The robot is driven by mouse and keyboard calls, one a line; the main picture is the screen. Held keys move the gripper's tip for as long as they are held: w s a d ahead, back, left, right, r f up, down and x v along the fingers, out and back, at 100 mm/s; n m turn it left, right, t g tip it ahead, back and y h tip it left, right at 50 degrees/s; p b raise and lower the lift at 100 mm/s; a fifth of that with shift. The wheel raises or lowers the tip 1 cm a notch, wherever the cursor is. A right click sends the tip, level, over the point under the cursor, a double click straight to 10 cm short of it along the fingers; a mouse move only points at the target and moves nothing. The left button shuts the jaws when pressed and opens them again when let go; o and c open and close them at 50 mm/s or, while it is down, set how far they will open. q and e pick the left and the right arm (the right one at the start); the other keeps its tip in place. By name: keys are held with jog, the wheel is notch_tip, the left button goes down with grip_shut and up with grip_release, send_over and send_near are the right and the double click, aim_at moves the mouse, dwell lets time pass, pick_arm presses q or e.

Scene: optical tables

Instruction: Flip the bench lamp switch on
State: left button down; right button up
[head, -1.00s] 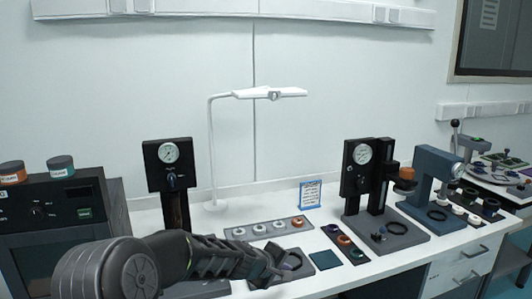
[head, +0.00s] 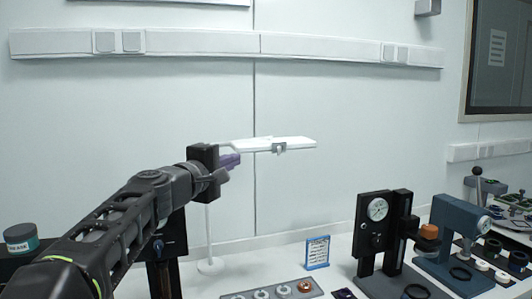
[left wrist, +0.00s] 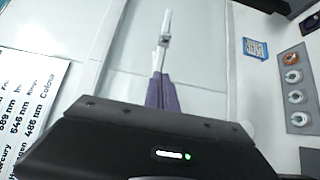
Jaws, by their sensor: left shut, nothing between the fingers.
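The white bench lamp (head: 290,143) stands at the back of the bench, its flat head held out level on a thin post. A small grey piece (head: 279,148), perhaps the switch, sits on the head's front edge; which way it is set cannot be told. My left gripper (head: 233,160) is raised beside the lamp head's left end, its purple fingers shut and empty, pointing toward the head. In the left wrist view the fingers (left wrist: 162,91) point up at the lamp (left wrist: 166,24), seen edge-on beyond their tips. Contact is not visible. My right gripper is out of view.
A blue-framed sign (head: 317,252) and a tray of rings (head: 270,291) are below the lamp. A black gauge stand (head: 378,235) and a blue press (head: 446,230) stand to the right. A grease jar (head: 21,238) is at left. The wall is close behind.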

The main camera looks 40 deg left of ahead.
aim_at(279, 151)
pick_arm(q)
jog(key=shift+w+a+f, duration=0.1)
jog(key=w+p, duration=0.1)
jog(key=w, duration=0.2)
jog(key=w+a+p, duration=0.1)
jog(key=w+p, duration=0.1)
jog(key=w, duration=0.1)
jog(key=w+a+p, duration=0.1)
jog(key=w, duration=0.2)
jog(key=shift+w, duration=0.4)
jog(key=d, duration=0.1)
jog(key=w+d, duration=0.1)
jog(key=d, duration=0.1)
jog(key=shift+w+d, duration=0.3)
jog(key=shift+d, duration=0.05)
